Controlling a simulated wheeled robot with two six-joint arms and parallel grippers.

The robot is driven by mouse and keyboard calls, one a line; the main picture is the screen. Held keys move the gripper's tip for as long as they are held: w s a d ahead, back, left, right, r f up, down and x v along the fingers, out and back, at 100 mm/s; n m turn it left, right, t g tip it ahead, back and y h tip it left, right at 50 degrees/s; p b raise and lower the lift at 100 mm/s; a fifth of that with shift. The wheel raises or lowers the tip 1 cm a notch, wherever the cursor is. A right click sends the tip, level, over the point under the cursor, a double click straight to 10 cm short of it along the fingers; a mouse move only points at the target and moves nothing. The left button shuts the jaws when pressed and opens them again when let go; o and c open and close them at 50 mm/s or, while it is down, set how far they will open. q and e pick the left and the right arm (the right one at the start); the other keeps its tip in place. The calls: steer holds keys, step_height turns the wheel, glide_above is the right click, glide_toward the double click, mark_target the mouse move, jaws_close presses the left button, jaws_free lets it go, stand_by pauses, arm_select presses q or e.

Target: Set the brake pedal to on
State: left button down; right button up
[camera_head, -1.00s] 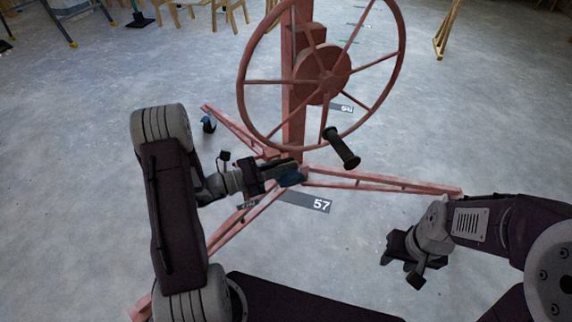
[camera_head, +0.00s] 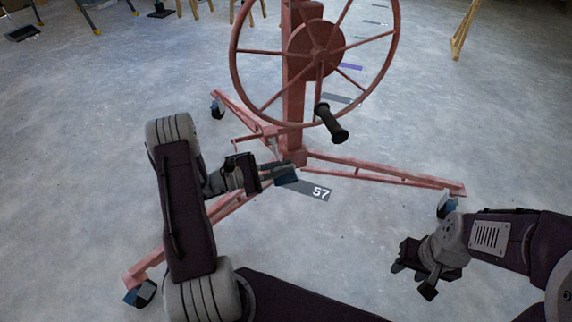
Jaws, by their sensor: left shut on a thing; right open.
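The red panel lift stands in the middle, with an upright post (camera_head: 294,110), a large spoked handwheel (camera_head: 262,107) and splayed floor legs (camera_head: 385,177). My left gripper (camera_head: 278,173) is low in front of the post's foot, shut on a small dark blue piece (camera_head: 289,173), which appears to be the brake pedal. The fingers cover part of it, and I cannot tell whether it is on or off. My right gripper (camera_head: 412,271) is open and empty over the floor at the lower right, apart from the lift.
The handwheel's black crank handle (camera_head: 331,123) sticks out above my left gripper. Blue casters show at the left front leg (camera_head: 141,293), the right leg (camera_head: 447,205) and the back leg (camera_head: 217,109). A wooden stand (camera_head: 462,28) is far right. Much floor is clear.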

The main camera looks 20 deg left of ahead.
arm_select(q)
steer(key=shift+a+f+m, duration=0.1)
steer(key=shift+f+m, duration=0.2)
steer(key=shift+f, duration=0.3)
steer(key=shift+w+f, duration=0.15)
steer(key=shift+f, duration=1.45)
steer(key=c, duration=1.5)
jaws_free()
steer(key=shift+s+a, duration=0.3)
steer(key=shift+a, duration=0.05)
steer(key=p+v, duration=0.4)
steer(key=v, duration=0.4)
steer(key=shift+s+a, duration=0.1)
